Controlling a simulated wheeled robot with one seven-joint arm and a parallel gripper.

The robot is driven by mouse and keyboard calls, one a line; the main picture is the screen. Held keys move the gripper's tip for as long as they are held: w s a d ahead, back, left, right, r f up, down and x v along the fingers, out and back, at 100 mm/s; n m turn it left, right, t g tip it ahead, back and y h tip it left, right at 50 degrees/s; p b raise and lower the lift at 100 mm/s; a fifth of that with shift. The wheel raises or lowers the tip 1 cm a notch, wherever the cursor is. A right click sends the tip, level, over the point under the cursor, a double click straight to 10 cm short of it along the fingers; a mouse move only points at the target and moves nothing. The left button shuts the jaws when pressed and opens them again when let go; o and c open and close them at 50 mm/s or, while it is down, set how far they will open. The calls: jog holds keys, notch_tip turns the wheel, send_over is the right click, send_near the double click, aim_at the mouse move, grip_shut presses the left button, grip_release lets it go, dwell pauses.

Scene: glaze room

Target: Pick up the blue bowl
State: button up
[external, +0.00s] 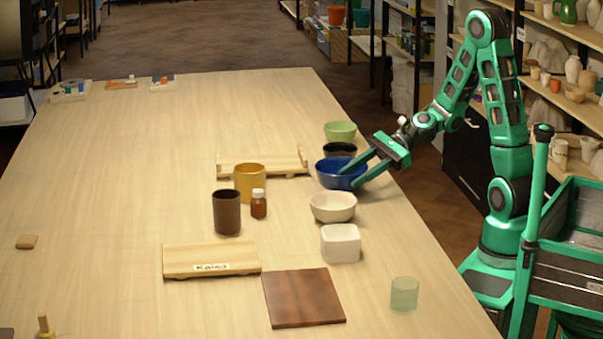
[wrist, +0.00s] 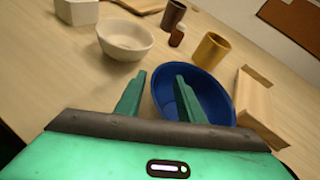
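The blue bowl (external: 325,174) stands upright near the right edge of the table, and it also shows in the wrist view (wrist: 221,99). My gripper (external: 350,180) reaches it from the right. Its fingers are spread apart, as the wrist view (wrist: 160,76) also shows. In that view the right finger overlaps the inside of the bowl and the left finger is outside it, with the bowl's rim between them. I cannot tell whether either finger touches the bowl. Nothing is held.
A cream bowl (external: 333,207) stands just in front, a black bowl (external: 341,149) and green bowl (external: 340,131) behind. A mustard mug (external: 250,183) and wooden stand (external: 228,171) are left of the bowl. A white block-like container (external: 341,244) is nearer.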

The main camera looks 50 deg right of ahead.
jog(key=shift+w+a+f, duration=0.1)
jog(key=shift+a+f, duration=0.05)
jog(key=shift+a, duration=0.15)
jog(key=shift+c, duration=0.3)
grip_shut()
jog(key=shift+r, duration=0.2)
